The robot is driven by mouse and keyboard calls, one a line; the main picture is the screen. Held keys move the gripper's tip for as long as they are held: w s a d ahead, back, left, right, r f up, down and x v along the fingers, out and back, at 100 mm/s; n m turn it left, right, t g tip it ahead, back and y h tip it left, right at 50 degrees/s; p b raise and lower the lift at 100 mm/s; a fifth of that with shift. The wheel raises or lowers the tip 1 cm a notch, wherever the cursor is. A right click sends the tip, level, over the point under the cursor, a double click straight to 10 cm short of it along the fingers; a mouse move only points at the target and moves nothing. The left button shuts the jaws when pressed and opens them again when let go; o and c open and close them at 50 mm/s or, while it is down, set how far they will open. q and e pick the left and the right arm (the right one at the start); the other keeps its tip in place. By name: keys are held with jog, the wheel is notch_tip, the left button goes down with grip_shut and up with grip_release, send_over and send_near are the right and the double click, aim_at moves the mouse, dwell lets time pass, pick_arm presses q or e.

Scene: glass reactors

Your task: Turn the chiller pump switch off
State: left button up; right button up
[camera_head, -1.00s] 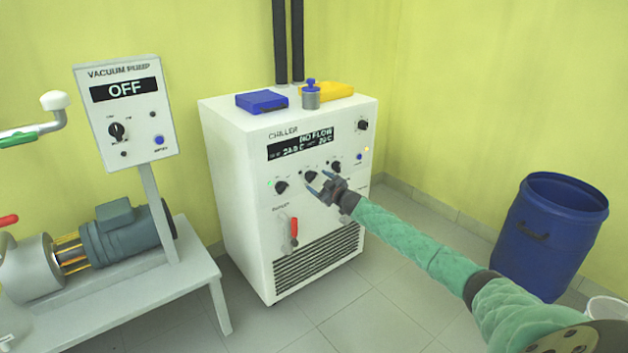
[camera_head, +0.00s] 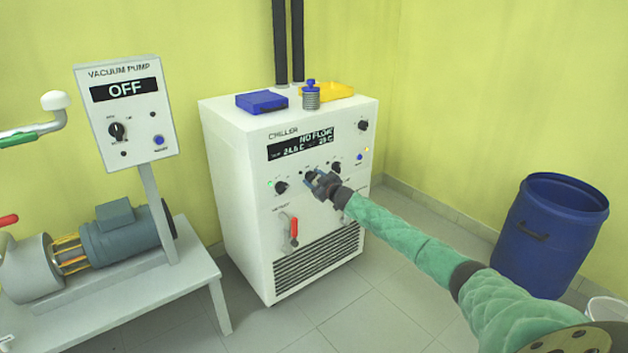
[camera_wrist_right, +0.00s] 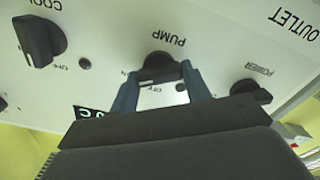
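The white chiller (camera_head: 235,190) stands against the wall; its display reads NO FLOW. In the head view my right gripper (camera_head: 312,174) is at the chiller's front panel, over the middle knob of the lower row. In the right wrist view that black knob, labelled PUMP (camera_wrist_right: 160,67), sits between the two blue fingers of my right gripper (camera_wrist_right: 161,80). The fingers are apart, one at each side of the knob; whether they touch it I cannot tell. The knob's bar looks roughly crosswise between the fingers. My left gripper is not in view.
The COOL knob (camera_wrist_right: 40,40) and POWER knob (camera_wrist_right: 250,91) flank the pump knob. A red-handled valve (camera_head: 294,229) is below. A vacuum pump panel (camera_head: 127,145) stands left, a blue drum (camera_head: 552,235) right.

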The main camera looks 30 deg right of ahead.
jog(key=shift+n, duration=1)
jog(key=n, duration=0.3)
jog(key=shift+f, duration=0.15)
jog(key=n, duration=0.4)
jog(key=shift+a+f, duration=0.1)
jog(key=shift+f, duration=0.05)
jog(key=shift+n, duration=1.5)
jog(key=o, duration=0.9)
